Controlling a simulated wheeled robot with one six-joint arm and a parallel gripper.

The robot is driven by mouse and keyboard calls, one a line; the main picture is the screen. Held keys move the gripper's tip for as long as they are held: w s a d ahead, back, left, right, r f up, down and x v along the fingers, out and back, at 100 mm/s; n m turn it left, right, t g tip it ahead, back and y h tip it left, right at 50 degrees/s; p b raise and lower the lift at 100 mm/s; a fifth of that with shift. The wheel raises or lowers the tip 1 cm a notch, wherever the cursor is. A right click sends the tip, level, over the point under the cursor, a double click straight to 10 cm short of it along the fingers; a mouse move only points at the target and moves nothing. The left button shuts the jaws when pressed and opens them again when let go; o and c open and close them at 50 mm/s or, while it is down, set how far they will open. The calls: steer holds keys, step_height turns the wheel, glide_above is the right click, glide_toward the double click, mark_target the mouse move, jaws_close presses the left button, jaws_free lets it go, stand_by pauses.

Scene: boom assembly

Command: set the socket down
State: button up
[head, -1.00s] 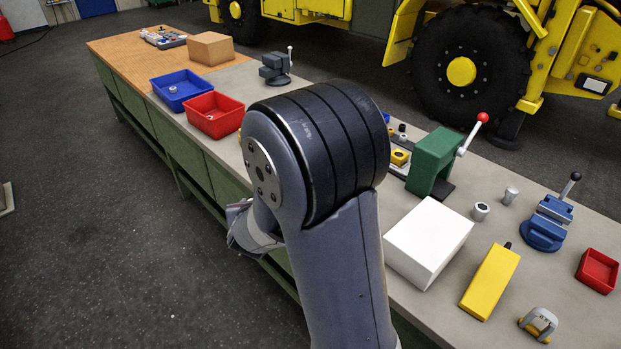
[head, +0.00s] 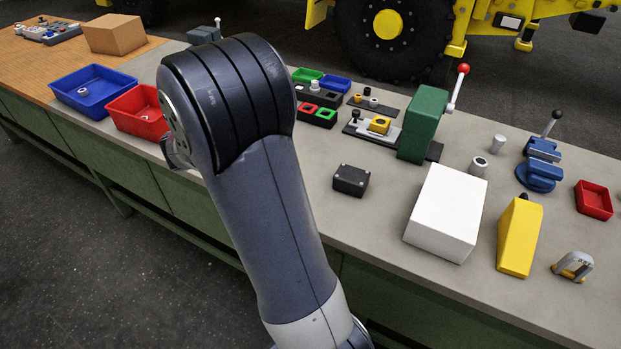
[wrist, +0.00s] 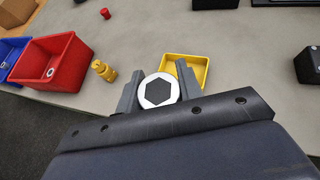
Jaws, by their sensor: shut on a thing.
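In the wrist view my gripper (wrist: 158,88) is shut on the socket (wrist: 158,92), a pale round piece with a dark hexagonal opening facing the camera. One finger is on each side of it. A yellow tray (wrist: 203,68) lies on the bench just beyond the fingers, partly hidden by the socket and the right finger. Whether the socket touches the tray or the bench cannot be told. In the head view my arm hides the gripper and the socket.
A red bin (wrist: 50,62) with a small ring inside and a brass-coloured fitting (wrist: 104,70) are left of the gripper. In the head view a black box (head: 350,180), a white block (head: 447,212) and a green press (head: 423,124) stand to the right. Bare bench surrounds the black box.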

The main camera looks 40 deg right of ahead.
steer(key=s+d+f+m+g+h+b, duration=0.2)
steer(key=s+d+m+g+b, duration=0.15)
steer(key=d, duration=0.65)
steer(key=m+g+b, duration=0.3)
steer(key=m+g, duration=0.4)
glide_above(317, 170)
step_height(317, 170, down, 5)
step_height(317, 170, down, 4)
steer(key=shift+b, duration=0.3)
steer(key=shift+f, duration=2.2)
steer(key=shift+f, duration=0.15)
steer(key=o, duration=1.1)
